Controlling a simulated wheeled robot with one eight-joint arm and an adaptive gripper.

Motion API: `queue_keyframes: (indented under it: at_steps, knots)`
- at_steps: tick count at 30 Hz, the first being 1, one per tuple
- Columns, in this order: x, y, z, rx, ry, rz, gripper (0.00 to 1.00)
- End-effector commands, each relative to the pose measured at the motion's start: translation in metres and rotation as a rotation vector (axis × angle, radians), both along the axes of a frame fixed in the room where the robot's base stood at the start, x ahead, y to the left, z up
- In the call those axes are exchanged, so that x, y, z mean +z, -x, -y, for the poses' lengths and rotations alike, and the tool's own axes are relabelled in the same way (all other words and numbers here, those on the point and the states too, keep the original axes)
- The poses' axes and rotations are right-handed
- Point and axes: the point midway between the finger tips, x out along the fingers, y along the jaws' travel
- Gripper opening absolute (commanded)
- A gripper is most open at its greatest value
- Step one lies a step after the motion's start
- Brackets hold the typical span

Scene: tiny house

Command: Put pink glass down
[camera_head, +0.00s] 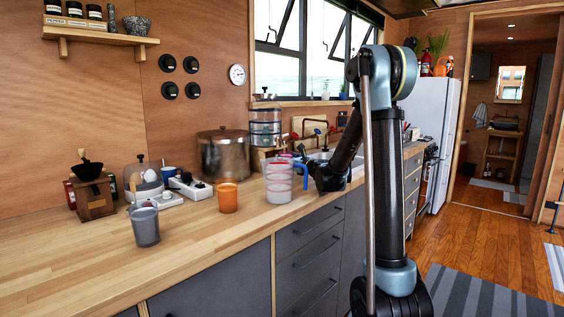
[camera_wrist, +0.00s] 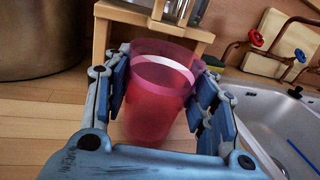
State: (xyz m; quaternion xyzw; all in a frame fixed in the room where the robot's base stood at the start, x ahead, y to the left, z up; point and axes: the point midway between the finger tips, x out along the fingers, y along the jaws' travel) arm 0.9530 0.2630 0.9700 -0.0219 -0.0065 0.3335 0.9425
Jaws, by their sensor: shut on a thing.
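The pink glass (camera_wrist: 158,100) is a see-through pink tumbler in the wrist view, with its open mouth showing. My gripper (camera_wrist: 163,78) has its blue fingers closed on either side of the glass. In the head view my gripper (camera_head: 312,172) is low over the counter, just right of the measuring jug. There the glass is mostly or wholly hidden behind the jug and my gripper. I cannot tell whether its base touches the wooden counter (camera_head: 200,240).
An orange cup (camera_head: 228,198), a grey cup (camera_head: 145,227) and a large steel pot (camera_head: 222,155) are further left. A small wooden stand (camera_wrist: 150,28) is just behind the glass. The sink (camera_wrist: 265,112) is to the right.

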Motion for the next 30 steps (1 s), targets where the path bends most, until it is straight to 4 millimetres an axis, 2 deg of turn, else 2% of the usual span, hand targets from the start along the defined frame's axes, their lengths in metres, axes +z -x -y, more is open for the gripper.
queue_keyframes:
  at_steps: [5, 16, 17, 18, 19, 30]
  knots:
    - [0.000, -0.008, -0.009, -0.004, 0.000, 0.000, 0.24]
    - [-0.004, -0.007, -0.012, -0.001, 0.000, 0.000, 0.24]
    - [-0.004, -0.007, -0.012, -0.001, 0.000, 0.000, 0.59]
    - [-0.004, -0.006, -0.012, 0.000, 0.000, 0.000, 0.68]
    - [-0.004, -0.006, -0.013, 0.000, 0.000, 0.000, 0.72]
    - [-0.003, -0.006, -0.015, 0.002, 0.000, 0.000, 0.72]
